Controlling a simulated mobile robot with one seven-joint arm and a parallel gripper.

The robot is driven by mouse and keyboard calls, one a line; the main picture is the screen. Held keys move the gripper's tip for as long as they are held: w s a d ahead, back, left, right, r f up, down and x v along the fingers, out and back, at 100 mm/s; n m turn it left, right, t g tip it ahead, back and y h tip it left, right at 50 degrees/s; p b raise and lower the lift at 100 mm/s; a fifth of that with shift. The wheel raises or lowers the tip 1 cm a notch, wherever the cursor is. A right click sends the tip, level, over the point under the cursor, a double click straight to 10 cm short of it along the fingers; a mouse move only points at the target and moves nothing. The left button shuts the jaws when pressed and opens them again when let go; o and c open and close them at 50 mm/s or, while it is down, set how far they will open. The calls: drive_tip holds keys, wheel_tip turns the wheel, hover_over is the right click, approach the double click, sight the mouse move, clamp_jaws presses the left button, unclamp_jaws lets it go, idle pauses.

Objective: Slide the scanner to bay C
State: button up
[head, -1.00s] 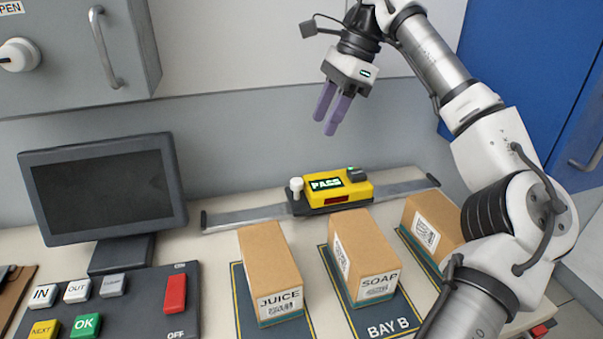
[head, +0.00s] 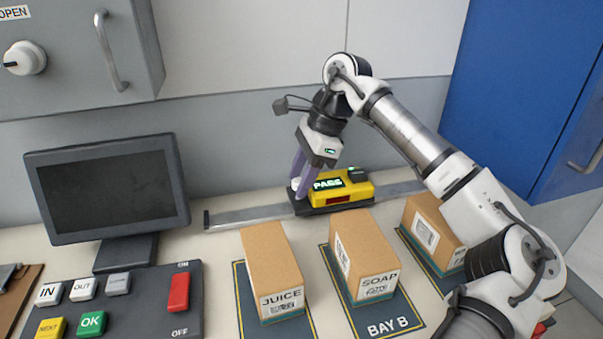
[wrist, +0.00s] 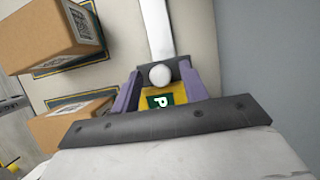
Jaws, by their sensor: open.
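The yellow scanner (head: 343,189) sits on a metal rail (head: 245,215) behind the boxes, roughly behind the soap box at bay B. Its display reads PASS. Its white knob (wrist: 160,75) shows in the wrist view between the purple fingers of my gripper (wrist: 157,88). In the head view my gripper (head: 299,190) is down at the scanner's left end, its fingers open on either side of the knob and hiding most of it. I cannot tell whether a finger touches the knob. The bay C marking is not readable; a third box (head: 432,236) stands on the rightmost mat.
The juice box (head: 275,275) and the soap box (head: 362,260) stand on mats in front of the rail. A monitor (head: 108,190) and a button panel (head: 130,300) are at left. The rail extends to both sides of the scanner, with my arm crossing over its right part.

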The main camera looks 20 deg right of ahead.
clamp_jaws()
